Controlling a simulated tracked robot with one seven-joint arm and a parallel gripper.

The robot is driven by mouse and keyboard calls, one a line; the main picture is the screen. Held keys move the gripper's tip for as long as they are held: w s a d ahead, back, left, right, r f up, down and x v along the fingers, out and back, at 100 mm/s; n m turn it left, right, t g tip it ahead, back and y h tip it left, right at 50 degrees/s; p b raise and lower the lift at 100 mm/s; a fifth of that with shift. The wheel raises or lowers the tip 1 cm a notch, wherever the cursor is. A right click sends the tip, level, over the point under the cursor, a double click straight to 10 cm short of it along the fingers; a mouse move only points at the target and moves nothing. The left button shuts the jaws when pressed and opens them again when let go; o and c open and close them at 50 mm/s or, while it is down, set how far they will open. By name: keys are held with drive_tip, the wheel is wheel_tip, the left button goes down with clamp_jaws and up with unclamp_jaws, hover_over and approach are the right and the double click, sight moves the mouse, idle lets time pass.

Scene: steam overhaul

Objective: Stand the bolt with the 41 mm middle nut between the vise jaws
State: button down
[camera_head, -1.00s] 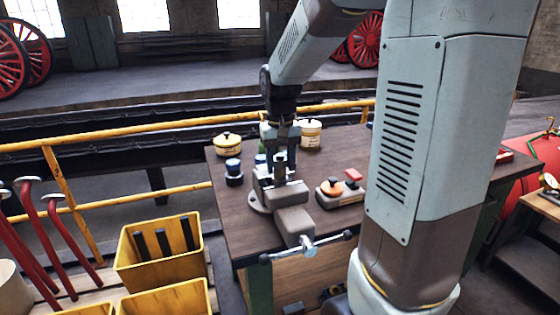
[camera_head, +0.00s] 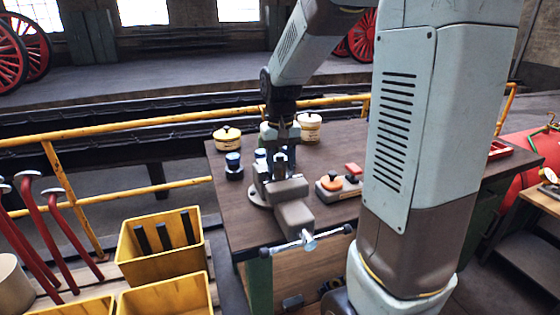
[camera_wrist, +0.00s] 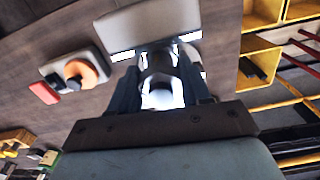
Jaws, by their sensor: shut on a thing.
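The grey vise (camera_head: 290,192) stands on the workbench, its screw handle toward the near edge. My gripper (camera_head: 281,150) points down at the vise jaws, from above and slightly behind in the head view. In the wrist view my gripper (camera_wrist: 161,97) is shut on a shiny metal piece, seemingly the bolt (camera_wrist: 160,92), with strong glare on it. The vise (camera_wrist: 150,25) shows just beyond it, with bright jaw edges beside the held piece. Whether the bolt is between the jaws or above them I cannot tell. The nut size cannot be read.
Blue-topped container (camera_head: 233,166) stands left of the vise; another is partly hidden behind my gripper. Yellow bins (camera_head: 160,250) stand at lower left.

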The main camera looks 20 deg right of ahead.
drive_tip(key=shift+f, duration=0.4)
idle(0.3)
drive_tip(key=shift+c, duration=2.2)
unclamp_jaws()
drive_tip(key=shift+r, duration=3.95)
drive_tip(key=s+r+t, duration=0.2)
drive_tip(key=s, duration=0.7)
drive_tip(key=s+r+n+t, duration=0.1)
drive_tip(key=s+r+t, duration=0.1)
drive_tip(key=s, duration=0.8)
drive_tip(key=shift+r+t, duration=0.4)
drive_tip(key=shift+t, duration=0.4)
